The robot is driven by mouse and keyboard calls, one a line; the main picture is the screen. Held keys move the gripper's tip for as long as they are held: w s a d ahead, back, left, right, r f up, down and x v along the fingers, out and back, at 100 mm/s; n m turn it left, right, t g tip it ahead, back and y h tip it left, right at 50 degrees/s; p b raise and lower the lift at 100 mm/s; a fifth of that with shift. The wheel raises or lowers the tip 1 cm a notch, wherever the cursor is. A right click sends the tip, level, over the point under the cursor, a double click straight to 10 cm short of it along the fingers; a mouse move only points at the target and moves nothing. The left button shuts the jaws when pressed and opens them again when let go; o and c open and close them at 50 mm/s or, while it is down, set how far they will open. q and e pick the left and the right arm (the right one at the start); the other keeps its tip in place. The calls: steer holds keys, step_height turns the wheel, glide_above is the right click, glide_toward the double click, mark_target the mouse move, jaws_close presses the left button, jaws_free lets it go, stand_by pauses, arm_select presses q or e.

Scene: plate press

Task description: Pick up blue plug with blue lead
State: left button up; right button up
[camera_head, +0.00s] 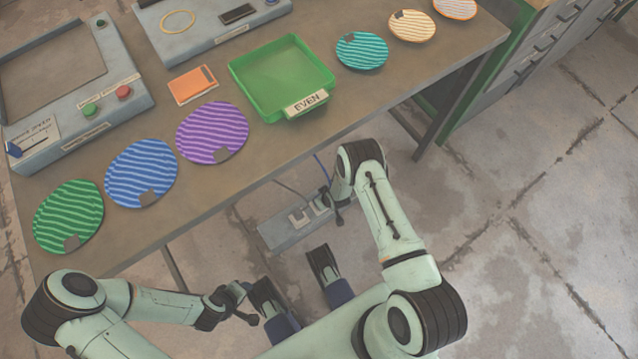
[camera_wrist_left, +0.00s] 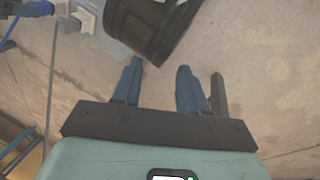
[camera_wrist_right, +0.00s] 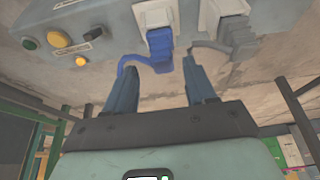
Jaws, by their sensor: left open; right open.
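The blue plug (camera_wrist_right: 160,48) sits in a white socket of the grey socket box, and its blue lead (camera_wrist_right: 130,66) curves off to the left in the right wrist view. My right gripper (camera_wrist_right: 160,66) is open, its fingers pointing at the box from just in front of the plug; nothing is visibly held. In the head view my right arm partly covers the box, and the plug is too small to make out. A blue plug also shows at the top left of the left wrist view (camera_wrist_left: 36,8). My left gripper (camera_wrist_left: 160,66) is open and empty, away from the box.
A grey plug (camera_wrist_right: 238,36) sits in the neighbouring socket with a grey lead. The socket box (camera_head: 268,236) stands below the table's front edge (camera_head: 230,190). The table holds coloured plates and a green tray (camera_head: 246,75). Floor to the right is clear.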

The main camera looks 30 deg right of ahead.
steer(key=b+x, duration=0.2)
steer(key=x, duration=0.3)
steer(key=shift+a, duration=0.15)
arm_select(q)
steer(key=shift+t+y, duration=0.3)
steer(key=shift+t, duration=0.1)
steer(key=w, duration=0.1)
steer(key=w+a+f, duration=0.1)
steer(key=w+f, duration=0.1)
steer(key=shift+w+a+f, duration=0.15)
steer(key=shift+a, duration=0.2)
arm_select(e)
steer(key=shift+r, duration=0.1)
jaws_close()
